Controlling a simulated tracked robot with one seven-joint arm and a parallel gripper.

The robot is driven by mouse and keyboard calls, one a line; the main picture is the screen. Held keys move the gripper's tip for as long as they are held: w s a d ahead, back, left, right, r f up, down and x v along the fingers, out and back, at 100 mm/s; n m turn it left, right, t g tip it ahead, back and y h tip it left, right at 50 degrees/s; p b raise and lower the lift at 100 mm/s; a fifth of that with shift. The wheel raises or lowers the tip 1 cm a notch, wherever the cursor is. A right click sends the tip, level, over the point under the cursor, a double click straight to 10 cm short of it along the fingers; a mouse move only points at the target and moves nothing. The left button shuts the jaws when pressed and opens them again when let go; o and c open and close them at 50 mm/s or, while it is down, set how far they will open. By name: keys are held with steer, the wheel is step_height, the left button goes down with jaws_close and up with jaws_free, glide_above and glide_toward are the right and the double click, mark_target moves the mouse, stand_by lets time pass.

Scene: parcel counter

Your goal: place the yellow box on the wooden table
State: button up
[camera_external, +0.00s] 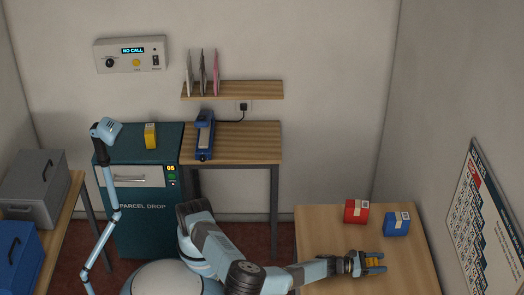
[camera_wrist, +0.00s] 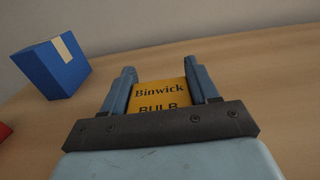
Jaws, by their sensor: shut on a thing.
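The yellow box (camera_wrist: 160,97), printed "Binwick BULB", sits between the two fingers of my gripper (camera_wrist: 163,84) in the wrist view. My gripper is shut on it. In the external view my gripper (camera_external: 375,262) is at the right, over the wooden table (camera_external: 325,232), with a little of the yellow box (camera_external: 372,261) showing between the fingers. The box is at or just above the tabletop; I cannot tell whether it touches. The fingers hide its sides.
A red box (camera_external: 356,211) and a blue box (camera_external: 396,223) stand on the table behind my gripper. Another yellow object (camera_external: 150,136) stands on the parcel drop cabinet (camera_external: 139,200). The table's left part and front are clear. A wall with a poster (camera_external: 485,220) is at the right.

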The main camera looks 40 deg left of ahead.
steer(key=shift+s+a+f, duration=0.1)
steer(key=shift+s+f, duration=0.05)
steer(key=shift+f, duration=0.55)
steer(key=o, duration=1)
steer(key=shift+a+f, duration=0.1)
steer(key=shift+o, duration=0.2)
steer(key=shift+w+r, duration=0.2)
steer(key=shift+r, duration=0.35)
steer(key=v, duration=1)
steer(key=shift+s+r, duration=0.2)
steer(key=shift+s, duration=0.1)
steer(key=shift+s+a+r, duration=0.1)
steer(key=shift+s+a, duration=0.35)
steer(key=shift+a, duration=0.05)
